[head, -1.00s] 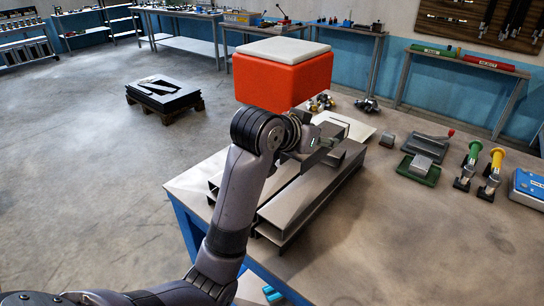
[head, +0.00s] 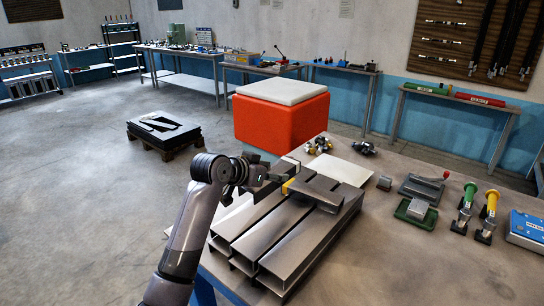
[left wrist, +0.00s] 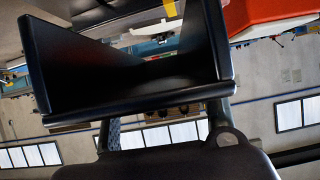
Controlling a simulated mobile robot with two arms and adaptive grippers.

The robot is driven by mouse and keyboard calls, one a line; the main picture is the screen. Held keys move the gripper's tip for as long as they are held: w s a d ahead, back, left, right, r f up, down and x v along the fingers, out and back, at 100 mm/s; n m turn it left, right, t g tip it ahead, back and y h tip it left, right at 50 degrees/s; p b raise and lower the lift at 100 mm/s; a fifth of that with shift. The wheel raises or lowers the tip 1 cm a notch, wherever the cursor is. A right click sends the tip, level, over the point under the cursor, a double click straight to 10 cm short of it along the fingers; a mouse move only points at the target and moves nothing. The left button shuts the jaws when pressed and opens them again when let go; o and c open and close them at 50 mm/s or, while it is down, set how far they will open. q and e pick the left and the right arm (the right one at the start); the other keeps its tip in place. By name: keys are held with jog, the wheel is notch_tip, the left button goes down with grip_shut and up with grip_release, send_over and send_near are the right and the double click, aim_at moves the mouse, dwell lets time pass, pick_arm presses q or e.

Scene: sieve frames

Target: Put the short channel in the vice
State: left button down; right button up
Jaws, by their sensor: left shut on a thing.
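My left gripper (head: 270,178) is above the left and far part of the channel stack in the head view, shut on a dark steel channel. In the left wrist view that short channel (left wrist: 140,116) fills the upper middle, its U-shaped end facing the camera and its open side up. In the head view, a grey notched steel piece (head: 325,190) and a yellow patch show just right of the gripper; I cannot tell how they join the held piece. The grey vice with a red-tipped handle (head: 424,188) stands on the right of the bench. My right gripper is not in view.
Several long steel channels (head: 300,243) lie side by side at the bench's left. A green tray (head: 400,212) with a grey block, green and yellow clamps (head: 488,212) and a blue box (head: 530,228) stand at the right. The bench front is bare.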

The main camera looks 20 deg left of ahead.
pick_arm(q)
jog(key=p, duration=0.2)
send_over(271, 216)
jog(key=f, duration=1)
jog(key=shift+w, duration=0.2)
jog(key=shift+f, duration=0.45)
jog(key=shift+f+b, duration=0.1)
jog(key=shift+b, duration=0.2)
jog(key=c, duration=0.8)
grip_release()
jog(key=shift+s+f, duration=0.1)
jog(key=shift+f, duration=0.15)
jog(key=shift+o, duration=0.2)
